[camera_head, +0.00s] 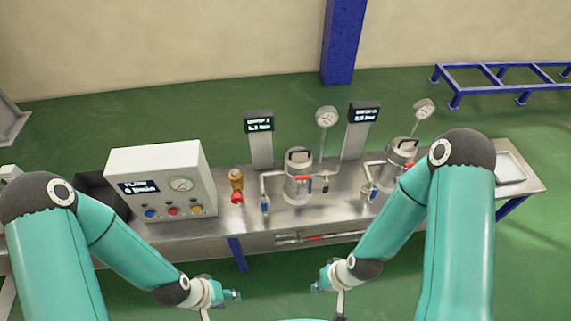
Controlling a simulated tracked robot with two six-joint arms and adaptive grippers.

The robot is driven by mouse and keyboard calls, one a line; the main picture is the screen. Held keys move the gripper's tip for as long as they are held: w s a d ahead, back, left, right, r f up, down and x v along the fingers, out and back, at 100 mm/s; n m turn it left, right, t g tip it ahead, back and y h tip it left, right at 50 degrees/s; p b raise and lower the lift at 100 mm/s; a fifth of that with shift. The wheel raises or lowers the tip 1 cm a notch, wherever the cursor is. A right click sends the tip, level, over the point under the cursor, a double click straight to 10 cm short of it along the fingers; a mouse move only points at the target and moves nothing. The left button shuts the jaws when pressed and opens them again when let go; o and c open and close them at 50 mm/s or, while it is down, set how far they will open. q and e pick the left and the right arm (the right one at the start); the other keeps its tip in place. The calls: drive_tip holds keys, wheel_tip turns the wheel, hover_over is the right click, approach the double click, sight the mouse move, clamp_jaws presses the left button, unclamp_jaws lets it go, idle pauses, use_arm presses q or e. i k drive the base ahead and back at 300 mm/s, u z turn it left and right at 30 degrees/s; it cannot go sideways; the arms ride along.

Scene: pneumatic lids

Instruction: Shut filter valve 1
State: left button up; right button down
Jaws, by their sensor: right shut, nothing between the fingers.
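Two steel filter canisters stand on the metal bench: one in the middle (298,188) and one on the right (401,155), partly behind my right arm. Each has piping with a small blue-handled valve on its left, the middle one (266,205) and the right one (370,191). A red handle (302,177) crosses the front of the middle canister. The labels are too small to tell which is filter valve 1. My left gripper (235,296) is below the bench's front edge, its opening unclear. My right gripper (319,287) is shut and empty, also in front of the bench, apart from the valves.
A white control box (162,179) with a gauge and coloured knobs stands at the left of the bench (225,225). A brass fitting with a red knob (237,185) is beside it. Display posts (260,145) and round gauges (327,117) rise behind the canisters. A tray (510,168) lies far right.

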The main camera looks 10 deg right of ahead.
sight(264, 207)
drive_tip(key=u, duration=0.25)
drive_tip(key=i, duration=0.35)
drive_tip(key=u, duration=0.8)
